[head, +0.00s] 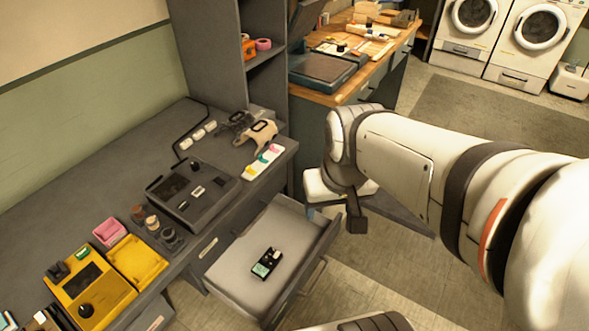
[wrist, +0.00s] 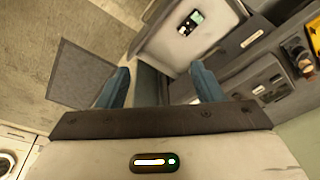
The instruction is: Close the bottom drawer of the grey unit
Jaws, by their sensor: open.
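The grey unit (head: 100,170) is a long dark counter along the left wall. One of its drawers (head: 232,272) is pulled out, with a pale inside and a bar handle (head: 313,277) on its front. I cannot tell whether this is the bottom one. A small black device (head: 267,263) lies in it. The open drawer (wrist: 170,48) and the device also show at the top of the wrist view. My gripper (head: 335,218) is open and empty, above and beyond the drawer's far right corner, apparently not touching it. Its two blue fingers show in the wrist view (wrist: 161,86).
Devices, a yellow case (head: 136,262) and small jars stand on the counter. A wooden workbench (head: 375,60) with tools is beyond my arm. Washing machines (head: 480,30) stand at the back right. The floor in front of the drawer looks clear.

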